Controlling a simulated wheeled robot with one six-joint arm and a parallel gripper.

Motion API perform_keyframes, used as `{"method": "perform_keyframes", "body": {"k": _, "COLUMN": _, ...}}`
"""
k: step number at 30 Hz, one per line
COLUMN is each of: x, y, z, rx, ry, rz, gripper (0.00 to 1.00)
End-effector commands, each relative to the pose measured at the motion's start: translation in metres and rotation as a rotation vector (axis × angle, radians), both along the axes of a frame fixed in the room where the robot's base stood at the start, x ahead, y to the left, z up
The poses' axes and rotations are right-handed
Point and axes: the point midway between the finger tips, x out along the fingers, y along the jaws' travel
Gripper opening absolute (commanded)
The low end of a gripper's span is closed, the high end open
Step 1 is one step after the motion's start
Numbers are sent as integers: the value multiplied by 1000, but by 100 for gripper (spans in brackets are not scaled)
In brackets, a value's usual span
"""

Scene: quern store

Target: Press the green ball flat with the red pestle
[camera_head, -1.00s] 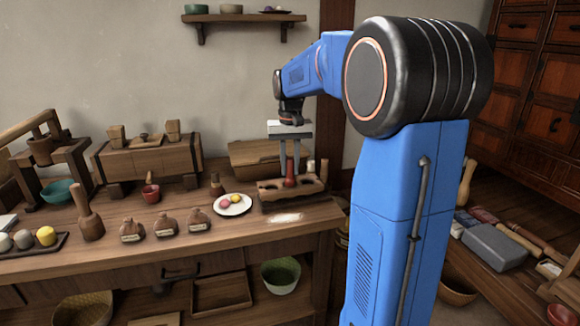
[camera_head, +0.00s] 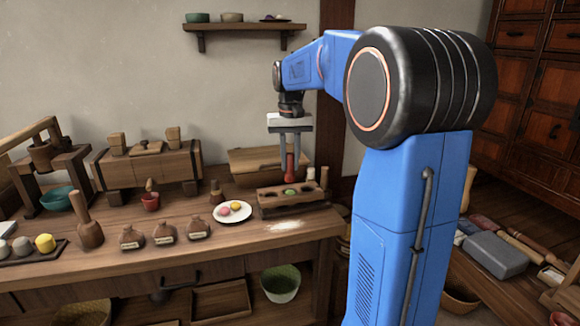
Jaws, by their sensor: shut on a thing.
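My gripper (camera_head: 290,148) points down over the wooden block with round hollows (camera_head: 270,207) at the right end of the workbench. It is shut on the red pestle (camera_head: 290,168), which hangs upright between the fingers. The green ball (camera_head: 290,191) lies in a hollow of the block, just below the pestle. A small gap shows between the pestle's lower end and the green ball. The green shape is low and small in this view, and I cannot tell how flat it is.
A white plate (camera_head: 221,216) with a pink and a yellow ball stands left of the block. A pale powder patch (camera_head: 284,226) lies in front of the block.

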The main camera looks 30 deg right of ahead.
Motion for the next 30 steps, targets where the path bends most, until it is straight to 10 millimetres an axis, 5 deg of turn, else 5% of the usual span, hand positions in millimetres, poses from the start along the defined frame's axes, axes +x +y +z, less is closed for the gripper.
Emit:
{"method": "perform_keyframes", "body": {"k": 15, "x": 0, "y": 0, "z": 28, "rx": 0, "ry": -1, "rz": 0, "gripper": 0}}
{"method": "perform_keyframes", "body": {"k": 30, "x": 0, "y": 0, "z": 30, "rx": 0, "ry": 0, "rz": 0, "gripper": 0}}
